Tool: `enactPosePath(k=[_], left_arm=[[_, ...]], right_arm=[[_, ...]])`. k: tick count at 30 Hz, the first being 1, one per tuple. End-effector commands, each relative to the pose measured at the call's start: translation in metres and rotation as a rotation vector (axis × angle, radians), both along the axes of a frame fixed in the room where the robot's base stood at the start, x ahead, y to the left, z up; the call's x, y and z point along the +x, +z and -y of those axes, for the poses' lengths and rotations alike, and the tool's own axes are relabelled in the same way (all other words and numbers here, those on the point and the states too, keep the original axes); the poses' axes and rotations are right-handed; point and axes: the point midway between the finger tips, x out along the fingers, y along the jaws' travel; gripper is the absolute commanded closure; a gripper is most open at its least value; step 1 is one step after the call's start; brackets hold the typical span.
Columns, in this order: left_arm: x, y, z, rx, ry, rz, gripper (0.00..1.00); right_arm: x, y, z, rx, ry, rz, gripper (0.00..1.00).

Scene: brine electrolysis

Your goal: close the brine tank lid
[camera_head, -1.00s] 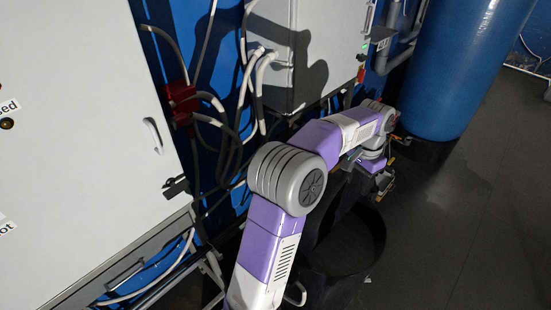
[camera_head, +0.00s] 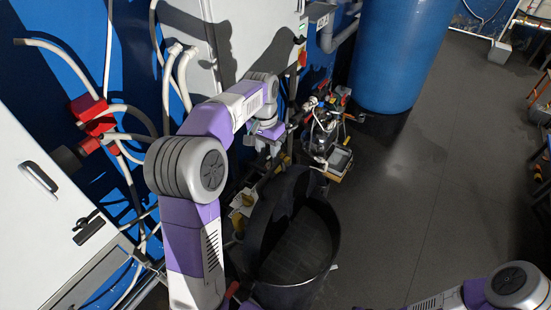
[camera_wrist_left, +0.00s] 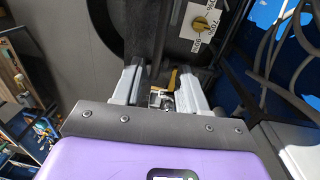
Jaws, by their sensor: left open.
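The brine tank (camera_head: 335,244) is a black round tub standing on the floor in the middle of the head view, its top open. A dark upright curved piece at its back left looks like the raised lid (camera_head: 268,212). My left gripper (camera_head: 264,150) is above and behind the tank, near the wall equipment. In the left wrist view my left gripper (camera_wrist_left: 160,84) is open, with nothing seen between its fingers. A dark curved edge passes just beyond the fingers; I cannot tell whether they touch it. My right gripper is out of view.
A tall blue column (camera_head: 402,55) stands behind at the right. Pipes and small devices (camera_head: 325,135) crowd the wall behind the tank. A white label with a yellow knob (camera_wrist_left: 200,22) shows in the wrist view. The grey floor (camera_head: 430,190) at right is clear.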

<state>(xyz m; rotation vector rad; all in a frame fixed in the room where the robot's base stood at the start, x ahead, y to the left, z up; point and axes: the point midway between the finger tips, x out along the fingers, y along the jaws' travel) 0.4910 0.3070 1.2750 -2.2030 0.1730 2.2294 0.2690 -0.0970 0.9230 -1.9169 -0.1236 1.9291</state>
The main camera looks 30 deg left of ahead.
Motion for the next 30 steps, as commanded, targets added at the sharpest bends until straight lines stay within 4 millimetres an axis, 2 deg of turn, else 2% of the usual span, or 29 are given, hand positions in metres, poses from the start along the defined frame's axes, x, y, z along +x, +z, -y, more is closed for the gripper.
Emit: enactPosePath(k=[12, 17, 24, 30], left_arm=[[-0.002, -0.06, 0.005, -0.001, 0.0, -0.003, 0.58], [-0.001, -0.068, 0.005, -0.001, 0.0, 0.0, 0.58], [-0.001, -0.069, 0.005, -0.001, 0.0, 0.0, 0.58], [-0.001, -0.069, 0.005, 0.0, 0.0, 0.001, 0.88]], right_arm=[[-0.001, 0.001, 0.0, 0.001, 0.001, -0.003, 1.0], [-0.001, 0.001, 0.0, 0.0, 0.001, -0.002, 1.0], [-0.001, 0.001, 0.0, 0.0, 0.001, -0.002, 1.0], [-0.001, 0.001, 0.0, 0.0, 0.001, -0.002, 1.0]])
